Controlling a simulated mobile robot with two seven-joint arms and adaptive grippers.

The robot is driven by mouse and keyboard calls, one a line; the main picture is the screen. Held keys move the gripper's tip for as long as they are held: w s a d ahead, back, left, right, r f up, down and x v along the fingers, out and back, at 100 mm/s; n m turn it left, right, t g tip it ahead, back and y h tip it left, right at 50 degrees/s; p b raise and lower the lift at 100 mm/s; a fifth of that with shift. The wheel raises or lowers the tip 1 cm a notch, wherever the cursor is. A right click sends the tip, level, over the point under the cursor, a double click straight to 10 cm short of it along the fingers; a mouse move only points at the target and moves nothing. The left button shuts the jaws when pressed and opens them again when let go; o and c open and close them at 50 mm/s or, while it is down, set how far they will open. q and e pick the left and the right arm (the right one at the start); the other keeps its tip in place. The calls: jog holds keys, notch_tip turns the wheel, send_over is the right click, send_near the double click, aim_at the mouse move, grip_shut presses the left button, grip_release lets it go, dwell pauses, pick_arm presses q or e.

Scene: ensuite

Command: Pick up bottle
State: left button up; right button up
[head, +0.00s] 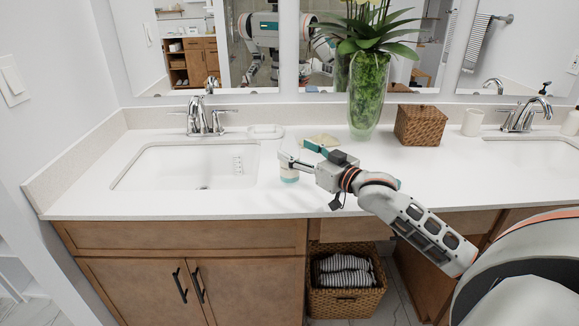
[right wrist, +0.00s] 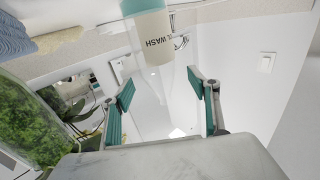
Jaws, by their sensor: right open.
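The bottle (head: 288,173) is pale with a teal band and stands on the white counter just right of the left sink. In the right wrist view the bottle (right wrist: 151,30) shows its dark "WASH" lettering at the top, beyond the fingertips; part of it is cut off by the frame edge. My right gripper (head: 291,160) reaches in from the right and partly covers the bottle's upper part in the head view. In the right wrist view the gripper (right wrist: 159,78) is open, its teal-padded fingers apart with nothing clamped between them. My left gripper is not in view.
A tall glass vase (head: 367,95) with a plant stands behind the right arm. A wicker box (head: 420,125) is right of it. A white soap dish (head: 265,132) and a beige item (head: 323,139) lie behind the bottle. The front counter is clear.

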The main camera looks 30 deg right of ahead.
jog(key=shift+w+a, duration=0.2)
jog(key=shift+w, duration=1.5)
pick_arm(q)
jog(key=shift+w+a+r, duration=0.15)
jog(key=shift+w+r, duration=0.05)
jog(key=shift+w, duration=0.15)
pick_arm(e)
jog(key=c, duration=1.7)
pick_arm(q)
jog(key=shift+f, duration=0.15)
pick_arm(e)
jog(key=shift+o, duration=0.2)
jog(key=shift+r, duration=0.2)
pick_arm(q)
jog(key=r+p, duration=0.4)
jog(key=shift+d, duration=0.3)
pick_arm(e)
notch_tip(320, 180, up, 20)
jog(key=shift+f, duration=0.2)
